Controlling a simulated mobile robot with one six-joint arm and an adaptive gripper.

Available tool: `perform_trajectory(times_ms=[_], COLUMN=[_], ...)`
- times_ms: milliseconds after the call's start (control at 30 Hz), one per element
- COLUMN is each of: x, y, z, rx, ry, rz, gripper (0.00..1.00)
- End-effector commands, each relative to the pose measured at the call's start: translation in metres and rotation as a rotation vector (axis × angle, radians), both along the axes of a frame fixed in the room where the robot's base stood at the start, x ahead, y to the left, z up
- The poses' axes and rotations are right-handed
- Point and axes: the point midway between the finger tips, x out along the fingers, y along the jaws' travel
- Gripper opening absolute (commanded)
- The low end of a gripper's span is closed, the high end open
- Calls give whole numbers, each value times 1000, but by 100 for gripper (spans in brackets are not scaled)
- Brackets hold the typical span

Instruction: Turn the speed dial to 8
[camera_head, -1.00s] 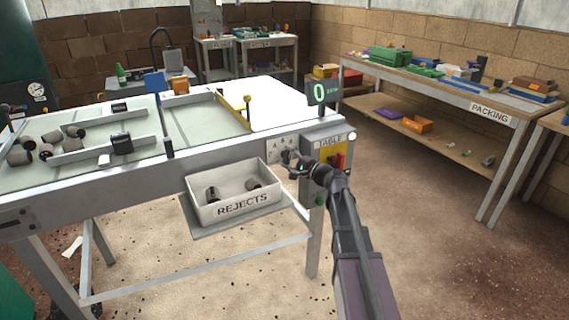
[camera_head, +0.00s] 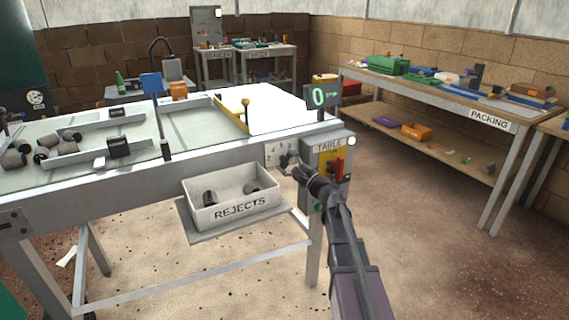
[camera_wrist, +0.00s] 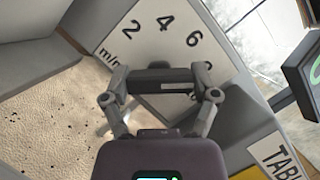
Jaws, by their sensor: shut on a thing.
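The speed dial's white plate (camera_wrist: 145,32) fills the upper middle of the wrist view, tilted, with 2, 4, 6 and "m/min" readable. Another mark beyond 6 is partly covered by a finger. The dark speed dial knob (camera_wrist: 165,75) lies as a bar between my fingertips. My gripper (camera_wrist: 160,84) is shut on this knob, with one finger at each end. The knob's pointer is hidden, so I cannot tell its setting. In the head view my gripper (camera_head: 287,161) is at the small dial plate (camera_head: 271,155) on the table's front.
A green-digit display (camera_head: 321,97) above the dial reads 0. A yellow panel (camera_head: 326,160) with a red switch, under a "TABLE" label, is just right of my gripper. The REJECTS box (camera_head: 240,208) stands left on a shelf. The packing bench (camera_head: 440,95) is far right; open floor lies between.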

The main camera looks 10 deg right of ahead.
Motion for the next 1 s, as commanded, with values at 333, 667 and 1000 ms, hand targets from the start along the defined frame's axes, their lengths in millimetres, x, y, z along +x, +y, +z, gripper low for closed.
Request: perform_trajectory(times_ms=[333, 667, 1000], x=[-2, -1, -13], y=[-1, 1, -8], z=[-1, -1, -14], rx=[-5, -4, -64], ry=[1, -1, -66], rz=[-2, 0, 6], gripper=[100, 100, 100])
